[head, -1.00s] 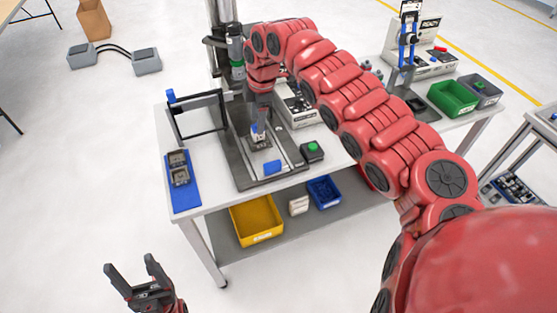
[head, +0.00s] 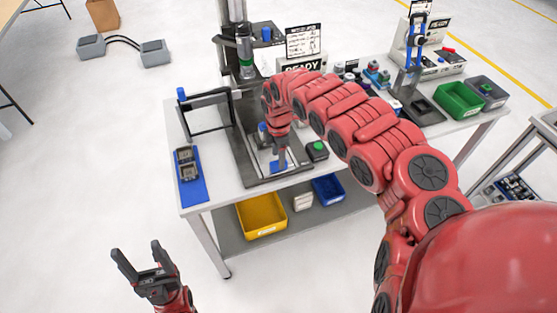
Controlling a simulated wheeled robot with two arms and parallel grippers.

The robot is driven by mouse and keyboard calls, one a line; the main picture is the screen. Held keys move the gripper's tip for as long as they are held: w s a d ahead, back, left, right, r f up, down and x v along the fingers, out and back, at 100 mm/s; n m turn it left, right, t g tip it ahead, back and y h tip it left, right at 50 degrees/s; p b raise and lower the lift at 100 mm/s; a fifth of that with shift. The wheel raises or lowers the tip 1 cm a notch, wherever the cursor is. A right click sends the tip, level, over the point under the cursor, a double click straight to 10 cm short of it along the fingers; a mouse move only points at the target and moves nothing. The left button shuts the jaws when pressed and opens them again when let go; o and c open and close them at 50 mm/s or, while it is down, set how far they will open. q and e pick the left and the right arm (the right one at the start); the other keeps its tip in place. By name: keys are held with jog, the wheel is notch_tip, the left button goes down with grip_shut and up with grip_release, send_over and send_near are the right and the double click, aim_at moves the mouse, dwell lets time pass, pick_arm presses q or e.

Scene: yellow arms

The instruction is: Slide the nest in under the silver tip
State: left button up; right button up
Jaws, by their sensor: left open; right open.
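The nest is a small pale slide in the dark base of the press, with a blue tab (head: 277,167) at its front end. It is mostly hidden behind my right arm. The press column with its green-banded head (head: 246,58) stands behind it. I cannot clearly make out the silver tip below the head. My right gripper (head: 281,163) points down at the blue tab, very close to it. Its fingers are small here, and I cannot tell whether they touch the tab. My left gripper (head: 139,255) is open and empty, low at the left, away from the table.
A black frame (head: 207,110) stands left of the press, with a blue mat (head: 193,190) holding dark parts in front of it. A green-button box (head: 317,150) sits just right of the base. Yellow (head: 262,215) and blue bins are on the lower shelf.

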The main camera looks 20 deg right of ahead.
jog(key=shift+s+f, duration=0.1)
jog(key=shift+f, duration=1.85)
jog(key=shift+c, duration=0.3)
grip_shut()
